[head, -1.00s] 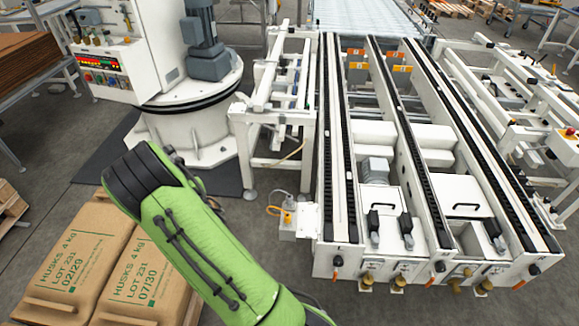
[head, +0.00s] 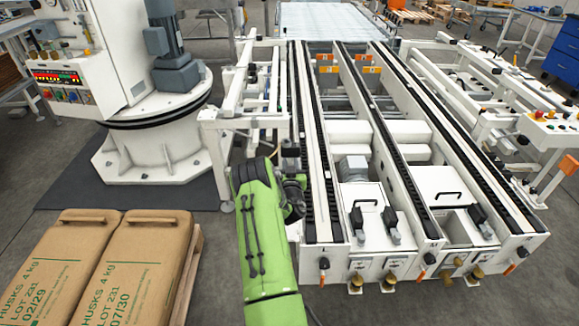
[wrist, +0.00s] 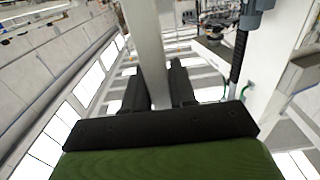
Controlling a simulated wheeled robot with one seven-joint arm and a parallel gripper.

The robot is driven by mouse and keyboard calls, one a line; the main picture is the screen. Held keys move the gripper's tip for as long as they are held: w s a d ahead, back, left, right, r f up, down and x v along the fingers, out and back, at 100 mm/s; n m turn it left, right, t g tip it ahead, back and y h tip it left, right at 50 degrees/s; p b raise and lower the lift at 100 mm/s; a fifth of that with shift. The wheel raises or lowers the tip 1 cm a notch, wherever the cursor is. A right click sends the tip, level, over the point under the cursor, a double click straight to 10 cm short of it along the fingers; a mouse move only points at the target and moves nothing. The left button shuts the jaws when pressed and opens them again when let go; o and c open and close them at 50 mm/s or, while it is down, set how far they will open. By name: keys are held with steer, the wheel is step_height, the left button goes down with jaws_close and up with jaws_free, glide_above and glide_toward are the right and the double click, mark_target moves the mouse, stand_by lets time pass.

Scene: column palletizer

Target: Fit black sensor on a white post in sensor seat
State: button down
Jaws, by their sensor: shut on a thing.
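In the wrist view, my gripper (wrist: 160,88) has its two black fingers on either side of a pale white post (wrist: 146,45), and is shut on it. The post runs up out of the top of the picture. I cannot make out the black sensor there. In the head view, my green arm reaches to the left side of the white conveyor frame, and my gripper (head: 290,165) is small and dark beside the frame's left rail. The fingers' grip is too small to read in that view. I cannot pick out the sensor seat; my arm covers part of the frame's near left corner.
The white conveyor (head: 335,225) with black chain tracks fills the middle and right. A white column machine (head: 150,150) stands at the left on a dark mat. Brown sacks (head: 90,270) lie on a pallet at the lower left.

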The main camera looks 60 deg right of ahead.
steer(key=shift+f+b, duration=2)
steer(key=shift+f, duration=1.35)
steer(key=shift+a+b, duration=0.2)
steer(key=shift+b, duration=0.1)
steer(key=shift+f, duration=0.1)
steer(key=shift+f+b, duration=0.35)
steer(key=shift+b, duration=0.25)
steer(key=shift+f+b, duration=0.55)
steer(key=shift+b, duration=0.25)
steer(key=c, duration=0.8)
jaws_free()
steer(key=shift+c, duration=0.2)
steer(key=shift+f, duration=0.1)
steer(key=shift+s, duration=0.1)
steer(key=p+v, duration=0.1)
steer(key=v, duration=1.4)
steer(key=shift+a+p, duration=0.4)
